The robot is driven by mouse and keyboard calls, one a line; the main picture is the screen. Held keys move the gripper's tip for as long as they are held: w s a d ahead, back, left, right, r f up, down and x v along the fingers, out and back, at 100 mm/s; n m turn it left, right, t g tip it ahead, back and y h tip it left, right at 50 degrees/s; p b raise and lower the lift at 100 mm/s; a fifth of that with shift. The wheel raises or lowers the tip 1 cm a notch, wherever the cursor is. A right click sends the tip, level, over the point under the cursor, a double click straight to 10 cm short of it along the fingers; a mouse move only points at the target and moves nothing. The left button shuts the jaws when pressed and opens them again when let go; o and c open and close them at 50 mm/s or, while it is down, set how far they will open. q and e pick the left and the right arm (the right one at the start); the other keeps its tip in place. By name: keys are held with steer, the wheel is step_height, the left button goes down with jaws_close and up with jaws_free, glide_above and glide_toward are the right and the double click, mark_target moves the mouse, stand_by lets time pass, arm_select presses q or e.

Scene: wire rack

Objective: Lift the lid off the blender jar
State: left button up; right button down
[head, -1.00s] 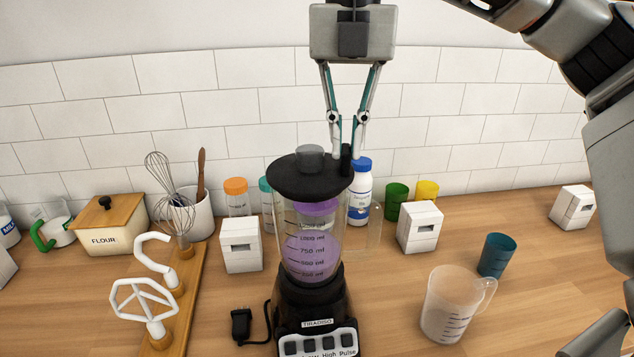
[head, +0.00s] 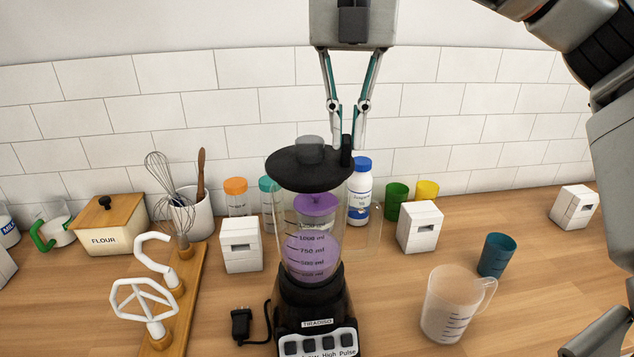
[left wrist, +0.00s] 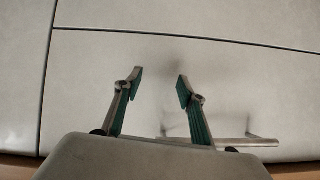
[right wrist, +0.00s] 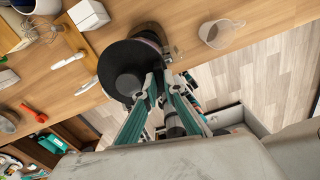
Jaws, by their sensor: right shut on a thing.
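The blender jar (head: 307,250) is clear with a scale and purple contents, and it stands upright on its black base. The black lid (head: 295,172), with a grey cap in its middle, is held just above the jar, nearly level. My right gripper (head: 347,152) comes down from above and is shut on the upright black tab at the lid's right side. The lid also shows as a black disc in the right wrist view (right wrist: 112,65), against the fingertips. My left gripper (left wrist: 157,80) is open and empty in the left wrist view, facing a pale panel front with a bar handle.
A white bottle (head: 360,195) with a blue cap and a white block (head: 419,227) stand close to the jar's right. Another white block (head: 240,245) is at its left. A clear measuring jug (head: 452,305) is at front right. The tiled wall is behind.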

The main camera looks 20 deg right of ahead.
steer(key=shift+r, duration=2.3)
steer(key=shift+s, duration=0.1)
